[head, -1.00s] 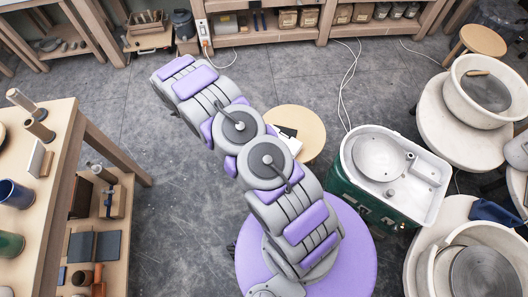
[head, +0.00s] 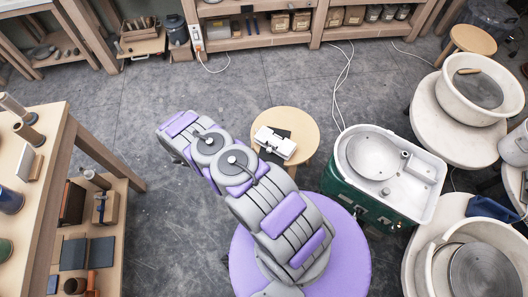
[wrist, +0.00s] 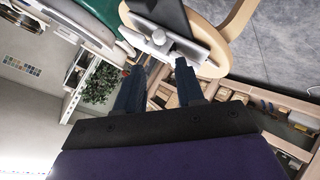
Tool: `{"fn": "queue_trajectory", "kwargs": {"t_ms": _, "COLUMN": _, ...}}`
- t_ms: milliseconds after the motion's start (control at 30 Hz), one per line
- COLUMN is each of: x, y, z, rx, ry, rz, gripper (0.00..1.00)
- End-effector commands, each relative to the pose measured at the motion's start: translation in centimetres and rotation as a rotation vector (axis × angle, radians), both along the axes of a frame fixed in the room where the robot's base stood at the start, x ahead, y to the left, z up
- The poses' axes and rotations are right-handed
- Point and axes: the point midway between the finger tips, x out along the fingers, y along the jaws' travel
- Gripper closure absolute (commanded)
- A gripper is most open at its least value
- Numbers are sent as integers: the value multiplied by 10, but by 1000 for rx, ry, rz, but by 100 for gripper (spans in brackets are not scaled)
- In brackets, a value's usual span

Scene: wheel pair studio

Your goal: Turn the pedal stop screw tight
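The pedal (head: 276,143), white with a dark plate, lies on a round wooden stool (head: 304,124) beyond my arm in the head view. In the wrist view the pedal (wrist: 192,49) is at the top, past my fingertips, on the pale stool top. A small rounded silver knob (wrist: 158,37) stands out on its near side; it may be the stop screw, but it is too small to be sure. My gripper (wrist: 162,70) is open, its two dark fingers apart with nothing between them. The fingertips appear short of the pedal. My gripper is hidden in the head view.
A green pottery wheel (head: 350,195) with a pale basin stands right of the stool. More wheels (head: 465,130) are at the right. A wooden workbench (head: 58,150) with pots is at the left. Cables run over the back floor. The floor left of the stool is clear.

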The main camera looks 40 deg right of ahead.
Motion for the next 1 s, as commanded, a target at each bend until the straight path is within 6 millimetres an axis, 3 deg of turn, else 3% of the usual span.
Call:
{"fn": "queue_trajectory", "kwargs": {"t_ms": 533, "x": -26, "y": -83, "z": -58, "rx": -1, "ry": 2, "rz": -2, "gripper": 62}}
{"fn": "queue_trajectory", "kwargs": {"t_ms": 733, "x": -30, "y": -98, "z": -69, "rx": 0, "ry": 1, "rz": 1, "gripper": 62}}
{"fn": "queue_trajectory", "kwargs": {"t_ms": 1000, "x": -30, "y": -101, "z": -70, "rx": -1, "ry": 1, "rz": 1, "gripper": 62}}
